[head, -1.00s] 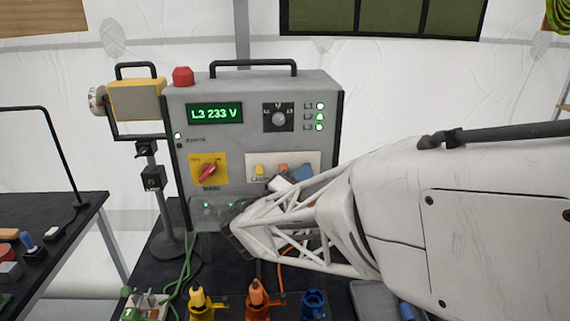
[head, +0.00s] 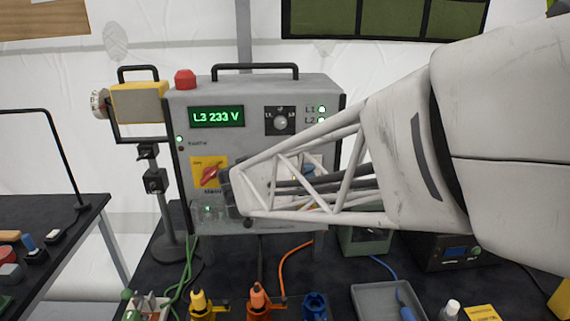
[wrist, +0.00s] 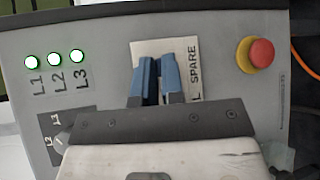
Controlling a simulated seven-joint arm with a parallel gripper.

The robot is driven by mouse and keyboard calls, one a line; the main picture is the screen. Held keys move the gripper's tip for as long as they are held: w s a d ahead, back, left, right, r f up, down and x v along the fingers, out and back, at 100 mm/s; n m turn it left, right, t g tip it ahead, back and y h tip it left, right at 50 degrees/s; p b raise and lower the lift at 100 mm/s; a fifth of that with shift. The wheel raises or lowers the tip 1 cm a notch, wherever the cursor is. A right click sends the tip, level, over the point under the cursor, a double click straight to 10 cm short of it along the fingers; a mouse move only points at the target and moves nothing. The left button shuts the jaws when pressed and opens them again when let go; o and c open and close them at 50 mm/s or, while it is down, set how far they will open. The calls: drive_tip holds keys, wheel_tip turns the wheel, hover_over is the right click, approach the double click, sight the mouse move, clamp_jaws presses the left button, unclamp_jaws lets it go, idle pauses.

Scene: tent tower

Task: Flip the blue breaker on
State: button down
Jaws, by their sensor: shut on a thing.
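The grey breaker cabinet (head: 185,130) stands upright on the dark table, its display (head: 216,117) reading "L3 233 V". My gripper (wrist: 158,72) has two blue fingers, close together with a narrow dark gap, at the pale breaker plate (wrist: 147,48) beside the word SPARE. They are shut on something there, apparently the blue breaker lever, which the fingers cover. Its position cannot be seen. In the head view, my arm covers most of the plate; a bit of blue at my gripper (head: 308,161) shows through the struts.
The red main switch (head: 210,175) sits left on the panel, close to my arm. A red button on a yellow base (wrist: 259,53) sticks out near the plate. Lamps L1, L2 and L3 (wrist: 55,59) are lit. Several coloured connectors (head: 258,300) stand in front.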

drive_tip(key=shift+w+r+n+g+y, duration=0.1)
drive_tip(key=shift+r+n+g+y, duration=0.25)
drive_tip(key=shift+g, duration=0.25)
drive_tip(key=c, duration=1.5)
unclamp_jaws()
drive_tip(key=shift+a, duration=0.1)
drive_tip(key=shift+v, duration=3.8)
